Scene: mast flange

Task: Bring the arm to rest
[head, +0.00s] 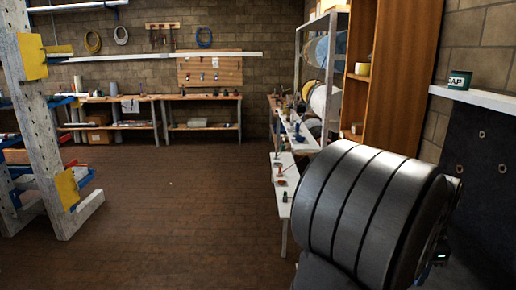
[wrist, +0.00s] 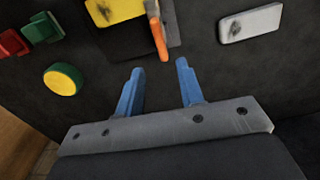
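My gripper (wrist: 160,68) shows in the wrist view with its two blue fingers apart. Nothing is between them. The fingers point toward a dark grey surface (wrist: 215,65). An orange-handled tool (wrist: 157,35) lies just beyond the fingertips, in front of a yellow plate (wrist: 115,10); I cannot tell how far it is from the fingers. In the head view a large dark banded cylinder, which looks like a link of my arm, fills the lower right. My gripper is not visible there.
Near the fingers are a yellow disc with a green rim (wrist: 63,79), a red block (wrist: 13,43), a green block (wrist: 42,27) and a pale grey plate (wrist: 250,24). Open brick floor (head: 185,200) lies left.

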